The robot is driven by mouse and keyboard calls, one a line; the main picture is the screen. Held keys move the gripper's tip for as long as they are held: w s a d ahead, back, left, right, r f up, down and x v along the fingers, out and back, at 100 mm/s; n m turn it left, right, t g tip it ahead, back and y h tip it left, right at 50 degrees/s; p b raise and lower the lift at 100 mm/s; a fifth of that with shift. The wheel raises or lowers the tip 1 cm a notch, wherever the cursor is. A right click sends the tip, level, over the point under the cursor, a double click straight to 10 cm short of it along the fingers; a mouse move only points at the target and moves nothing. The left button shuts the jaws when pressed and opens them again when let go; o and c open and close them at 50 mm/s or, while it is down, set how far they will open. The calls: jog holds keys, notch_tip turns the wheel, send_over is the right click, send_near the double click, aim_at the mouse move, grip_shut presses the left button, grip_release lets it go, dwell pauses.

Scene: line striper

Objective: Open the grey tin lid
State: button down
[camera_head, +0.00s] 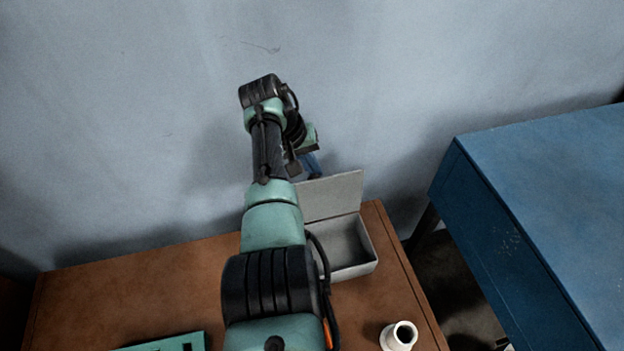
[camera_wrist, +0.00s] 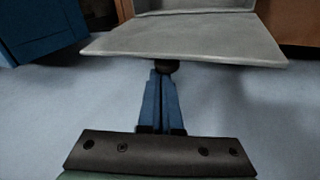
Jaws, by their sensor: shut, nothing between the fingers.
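The grey tin (camera_head: 352,246) stands on the brown table with its lid (camera_head: 335,195) raised, tilted up along the back edge. The inside of the tin shows from the front right; my arm hides its left part. In the wrist view the lid (camera_wrist: 190,38) spans the top of the picture, with a small dark knob (camera_wrist: 167,66) at its edge. My gripper (camera_wrist: 161,73) has its blue fingers together and empty, with the tips right by the knob and lid; I cannot tell whether they touch. In the head view the gripper (camera_head: 312,170) is behind the raised lid.
The brown table (camera_head: 150,290) is mostly bare on the left. A white cup-like piece (camera_head: 398,336) stands at its front right, and a green object (camera_head: 170,343) lies at the front. A blue cabinet (camera_head: 550,200) is at the right. The wall (camera_head: 450,60) is close behind.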

jog(key=c, duration=1.4)
grip_release()
jog(key=shift+s+a+f+p, duration=0.2)
jog(key=shift+a+f+p, duration=0.2)
jog(key=shift+a+p, duration=0.05)
jog(key=o, duration=0.7)
jog(key=shift+s+r, duration=0.1)
jog(key=shift+r, duration=0.05)
jog(key=shift+o, duration=0.9)
jog(key=shift+d, duration=0.1)
jog(key=v, duration=1.3)
jog(key=shift+p, duration=0.3)
